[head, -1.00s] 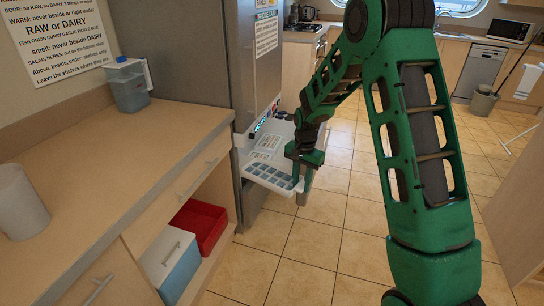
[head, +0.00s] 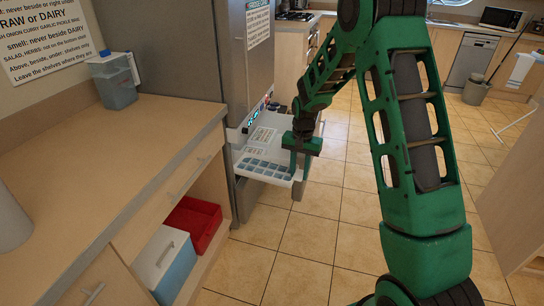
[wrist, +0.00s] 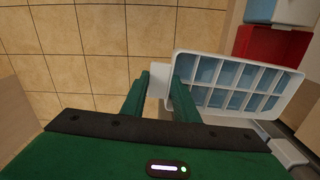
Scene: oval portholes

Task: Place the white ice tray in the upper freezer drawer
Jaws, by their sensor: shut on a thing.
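The white ice tray (head: 262,171) has pale blue cells and is held out level in front of the fridge-freezer (head: 170,60). My gripper (head: 300,168) is shut on the tray's right end. In the wrist view, the fingers (wrist: 160,88) close on the white end tab of the tray (wrist: 238,86), which extends to the right. A white pulled-out freezer drawer (head: 272,132) with label cards shows just behind and above the tray in the head view. The tray and my gripper hide part of the drawer, and I cannot tell whether they touch it.
A wooden counter (head: 100,160) fills the left, with a lidded clear container (head: 115,85) on it. A red bin (head: 193,222) and a white-and-blue box (head: 168,262) sit in the open shelf below. Tiled floor (head: 320,235) is clear to the right of the fridge.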

